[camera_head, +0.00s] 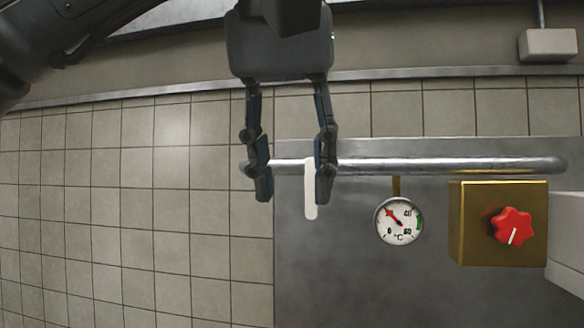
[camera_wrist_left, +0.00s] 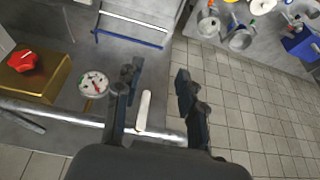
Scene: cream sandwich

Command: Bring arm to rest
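My left gripper (camera_head: 293,190) hangs in the upper middle of the head view. Its two fingers are spread apart with a clear gap. A steel bar (camera_head: 450,165) runs behind the fingers. A white, rounded strip (camera_head: 310,202) hangs at the bar, close to the right finger in that view. In the left wrist view the gripper (camera_wrist_left: 157,80) is also open, and the white strip (camera_wrist_left: 144,108) stands between the fingers, nearer the left one. I cannot tell if a finger touches the strip or bar. My right gripper is not in view.
A round dial thermometer (camera_head: 399,221) and a brass box (camera_head: 465,225) with a red knob (camera_head: 512,228) are right of the gripper. Tiles (camera_head: 130,210) fill the left. In the wrist view, pots (camera_wrist_left: 240,40) and a blue crate (camera_wrist_left: 300,44) stand at upper right.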

